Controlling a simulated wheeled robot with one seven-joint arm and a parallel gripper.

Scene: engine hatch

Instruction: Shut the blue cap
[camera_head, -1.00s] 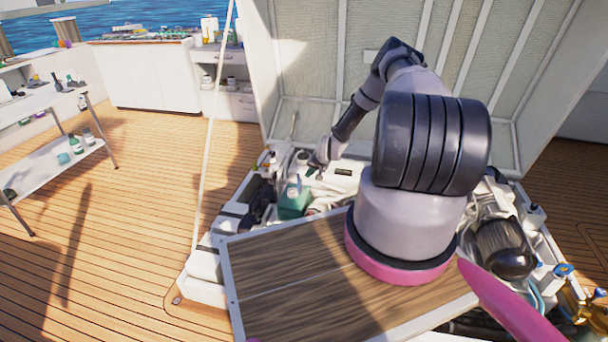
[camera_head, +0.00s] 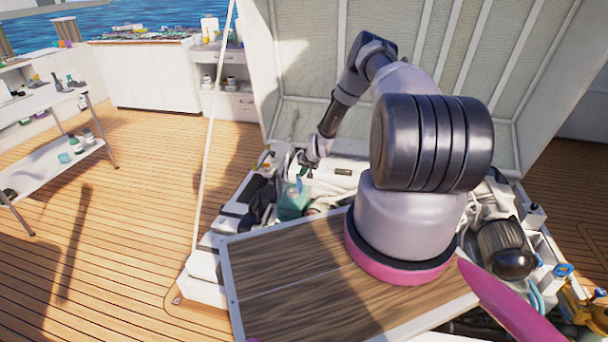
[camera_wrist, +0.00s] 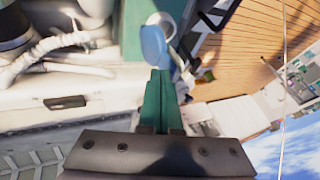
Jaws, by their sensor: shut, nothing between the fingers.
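The blue cap (camera_wrist: 153,45) shows in the wrist view as a light blue rounded piece just past my fingertips. It sits by a pale ring (camera_wrist: 160,20) on the teal tank (camera_wrist: 134,28). In the head view the teal tank (camera_head: 292,205) stands in the engine bay, with the small blue cap (camera_head: 299,185) at its top. My gripper (camera_wrist: 160,72) is shut and empty, its green fingers together and pointing at the cap's lower edge. I cannot tell whether they touch it. In the head view my gripper (camera_head: 304,172) is small, just above the tank.
White pipes and hoses (camera_wrist: 65,42) lie left of the tank in the wrist view. The raised hatch lid (camera_head: 325,60) stands behind the bay, and a thin pole (camera_head: 214,125) rises at its left. A wooden panel (camera_head: 285,285) covers the near side.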

